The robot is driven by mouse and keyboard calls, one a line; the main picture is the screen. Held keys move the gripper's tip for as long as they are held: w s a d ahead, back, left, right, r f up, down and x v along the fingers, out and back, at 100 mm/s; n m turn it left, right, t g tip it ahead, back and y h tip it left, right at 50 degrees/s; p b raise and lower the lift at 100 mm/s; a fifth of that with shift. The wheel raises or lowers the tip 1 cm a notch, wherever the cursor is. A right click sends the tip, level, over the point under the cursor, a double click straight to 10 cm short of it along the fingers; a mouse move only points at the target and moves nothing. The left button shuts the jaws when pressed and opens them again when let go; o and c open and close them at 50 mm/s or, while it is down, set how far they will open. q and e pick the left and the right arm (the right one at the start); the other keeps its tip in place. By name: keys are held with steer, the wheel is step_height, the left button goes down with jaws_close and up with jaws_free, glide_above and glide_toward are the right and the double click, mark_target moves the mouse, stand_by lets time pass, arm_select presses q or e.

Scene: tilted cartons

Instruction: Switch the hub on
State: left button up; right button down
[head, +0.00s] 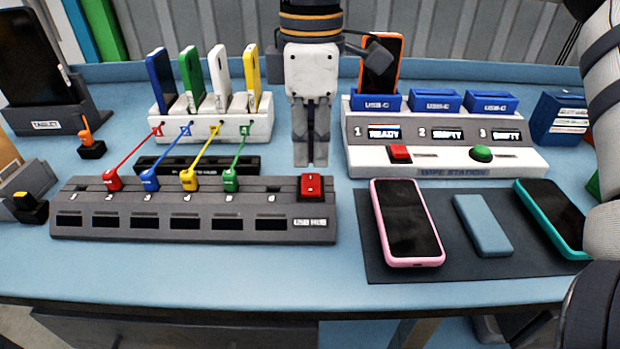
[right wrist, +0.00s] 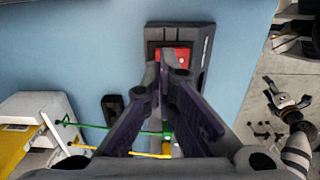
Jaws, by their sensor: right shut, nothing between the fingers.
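The grey USB hub (head: 190,215) lies along the front left of the blue table, with numbered ports and several coloured plugs. Its red rocker switch (head: 311,187) sits at the hub's right end. It also shows in the right wrist view (right wrist: 178,54), partly hidden behind my fingertips. My right gripper (head: 310,164) is shut and empty, pointing down just behind the switch in the head view. In the right wrist view my gripper (right wrist: 165,62) overlaps the switch; I cannot tell whether it touches. My left gripper is not in view.
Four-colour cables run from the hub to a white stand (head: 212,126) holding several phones. A wipe station (head: 445,150) with an orange phone (head: 380,65) stands right. A dark mat (head: 455,262) holds a pink phone (head: 407,222), a blue slab (head: 483,225) and a teal phone (head: 552,217).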

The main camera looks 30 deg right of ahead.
mark_target(311, 175)
steer(key=shift+f, duration=1.2)
stand_by(1.0)
steer(key=shift+r, duration=3.55)
